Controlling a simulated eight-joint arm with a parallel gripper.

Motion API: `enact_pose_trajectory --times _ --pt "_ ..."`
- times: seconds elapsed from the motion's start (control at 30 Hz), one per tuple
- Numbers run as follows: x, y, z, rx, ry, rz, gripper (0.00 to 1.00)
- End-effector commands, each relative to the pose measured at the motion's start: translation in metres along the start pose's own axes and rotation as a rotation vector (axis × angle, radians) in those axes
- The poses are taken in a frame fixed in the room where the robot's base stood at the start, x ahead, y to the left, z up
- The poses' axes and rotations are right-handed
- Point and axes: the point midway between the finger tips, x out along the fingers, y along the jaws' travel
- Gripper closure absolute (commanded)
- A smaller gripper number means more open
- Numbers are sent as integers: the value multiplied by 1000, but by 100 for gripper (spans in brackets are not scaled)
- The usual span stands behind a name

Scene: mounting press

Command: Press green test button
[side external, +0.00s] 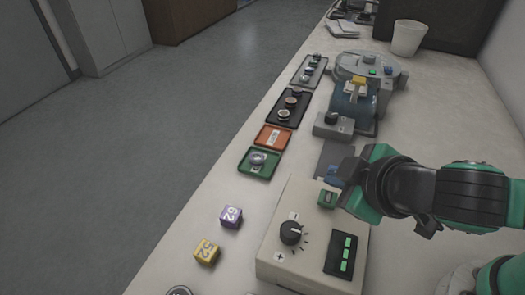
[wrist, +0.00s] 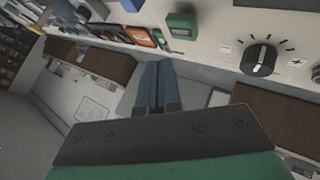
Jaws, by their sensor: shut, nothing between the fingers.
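A beige control box (side external: 305,245) stands at the near end of the bench. It carries a green button (side external: 327,198), a black knob (side external: 291,233) and a dark panel with green bars (side external: 346,254). The green button also shows in the wrist view (wrist: 182,26), with the knob (wrist: 259,60) to its right. My gripper (wrist: 157,66) has its blue-grey fingers together and empty, apart from the button, which lies up and right of the tips in that view. In the side view my gripper (side external: 332,172) is close behind the button; the exact gap is unclear.
A purple cube (side external: 231,216) and a yellow cube (side external: 207,252) lie left of the box. A green tray (side external: 259,163), an orange tray (side external: 273,138) and dark trays line the bench edge. A grey press machine (side external: 369,68) and a white cup (side external: 408,38) stand farther back.

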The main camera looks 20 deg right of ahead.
Motion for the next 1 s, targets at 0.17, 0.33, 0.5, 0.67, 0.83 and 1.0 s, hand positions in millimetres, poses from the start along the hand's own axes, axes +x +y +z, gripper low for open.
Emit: enact_pose_trajectory --times 0.17,0.33,0.5,0.67,0.83,1.0 --pt "7 -5 5 0 0 0 100" --pt "9 -6 8 0 0 0 100" --pt "9 -6 8 0 0 0 100" --pt "9 -6 8 0 0 0 100" --pt "9 -6 8 0 0 0 100" --pt "9 -6 8 0 0 0 100"
